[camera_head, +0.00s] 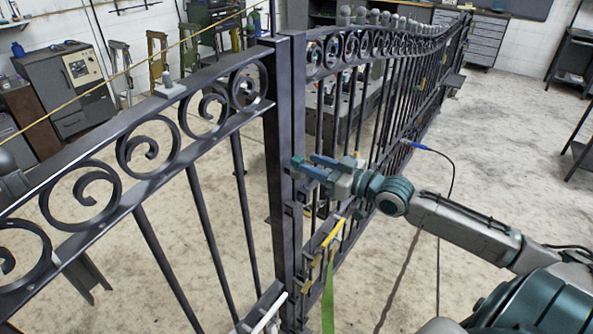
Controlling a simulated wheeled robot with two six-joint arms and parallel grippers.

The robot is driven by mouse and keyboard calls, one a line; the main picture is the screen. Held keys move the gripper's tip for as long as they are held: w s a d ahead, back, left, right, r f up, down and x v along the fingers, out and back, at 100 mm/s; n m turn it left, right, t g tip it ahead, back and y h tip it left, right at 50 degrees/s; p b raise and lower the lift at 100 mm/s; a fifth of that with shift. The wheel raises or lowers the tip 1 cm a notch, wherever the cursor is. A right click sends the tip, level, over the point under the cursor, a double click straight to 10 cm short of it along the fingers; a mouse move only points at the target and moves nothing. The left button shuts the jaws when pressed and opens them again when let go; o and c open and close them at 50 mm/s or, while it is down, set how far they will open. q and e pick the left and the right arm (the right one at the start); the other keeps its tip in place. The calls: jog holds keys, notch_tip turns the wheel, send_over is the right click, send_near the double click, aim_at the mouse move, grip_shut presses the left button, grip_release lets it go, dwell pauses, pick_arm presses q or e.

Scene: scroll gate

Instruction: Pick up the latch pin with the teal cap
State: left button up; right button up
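My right gripper (306,163) reaches in from the right beside the dark gate post (283,150). Its two blue-grey fingers point left toward the post and look apart, with nothing clearly seen between them. I cannot make out a latch pin with a teal cap for certain; it may be hidden or too small by the post. Latch hardware (310,260) sits low on the post's right side, below the gripper. My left gripper is not in view.
A scrolled gate leaf (150,160) fills the left, and a second barred leaf (390,50) runs back right. A yellow piece (333,232) and green strap (328,300) hang near the latch.

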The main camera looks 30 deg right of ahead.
aim_at(302, 160)
jog(key=shift+b+x, duration=0.4)
jog(key=shift+x, duration=2.2)
jog(key=shift+a, duration=0.15)
jog(key=shift+c, duration=0.2)
grip_shut()
